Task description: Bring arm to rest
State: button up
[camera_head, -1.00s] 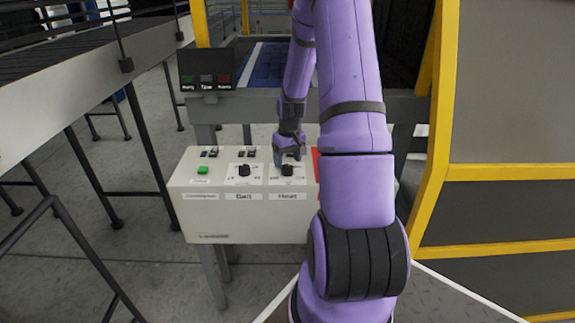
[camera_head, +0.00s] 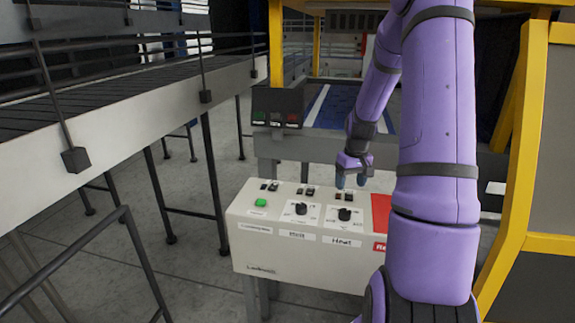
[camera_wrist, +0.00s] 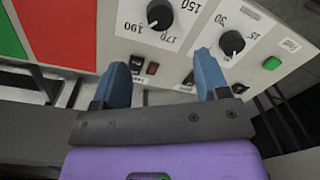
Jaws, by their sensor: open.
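My gripper (camera_head: 354,182) is open and empty, with its fingers above the back edge of a beige control box (camera_head: 262,238). In the wrist view its two blue fingertips (camera_wrist: 163,75) stand apart, with nothing between them but the box's face and switches behind. The box carries a green button (camera_head: 261,202) and two black knobs, the left knob (camera_head: 300,208) and the right knob (camera_head: 345,214). Both knobs also show in the wrist view, apart from the fingers. My purple arm hides the right end of the box.
A red panel (camera_head: 381,213) is at the box's right side. A small dark button panel (camera_head: 277,107) stands behind. A conveyor with railing (camera_head: 130,140) runs along the left. A yellow frame (camera_head: 512,170) rises at the right.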

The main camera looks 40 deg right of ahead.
jog(key=s+a+r+n+t+h, duration=0.2)
jog(key=a+r, duration=1.5)
jog(key=s+a+r+t, duration=0.1)
jog(key=s+a+r, duration=0.3)
jog(key=s+a, duration=0.3)
jog(key=s+a+r+n+t+y, duration=0.1)
jog(key=s+a+r+t, duration=0.1)
jog(key=s+a+r, duration=0.2)
jog(key=s+a, duration=0.3)
jog(key=s, duration=0.2)
jog(key=shift+s+a+r+n, duration=0.2)
jog(key=shift+s+a+n, duration=0.05)
jog(key=shift+a+n, duration=0.05)
